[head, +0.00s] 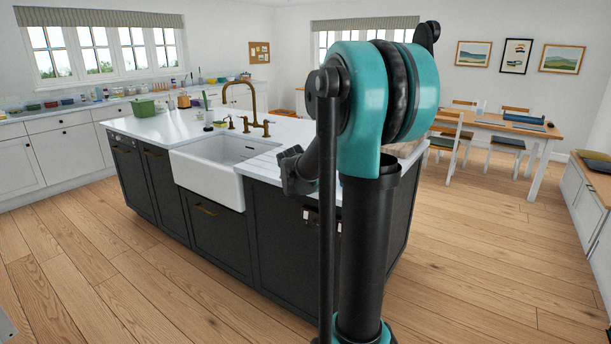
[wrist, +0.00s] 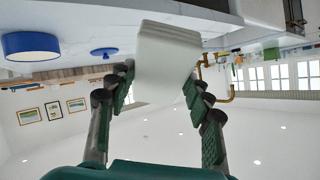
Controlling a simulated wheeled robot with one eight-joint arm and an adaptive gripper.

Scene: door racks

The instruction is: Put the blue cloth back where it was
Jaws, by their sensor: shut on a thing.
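In the wrist view, which is upside down, my gripper (wrist: 158,82) has its two fingers on either side of a pale, whitish folded or block-like thing (wrist: 166,50) and is shut on it. Its surface looks plain and smooth; I cannot tell for sure that it is cloth, and it does not look blue. I cannot make out a blue cloth in either view.
The dark island (head: 220,245) with a white sink (head: 208,172) and brass tap (head: 253,100) stands ahead. A dining table (head: 490,122) with chairs is at the back right. Wooden floor is free at right.

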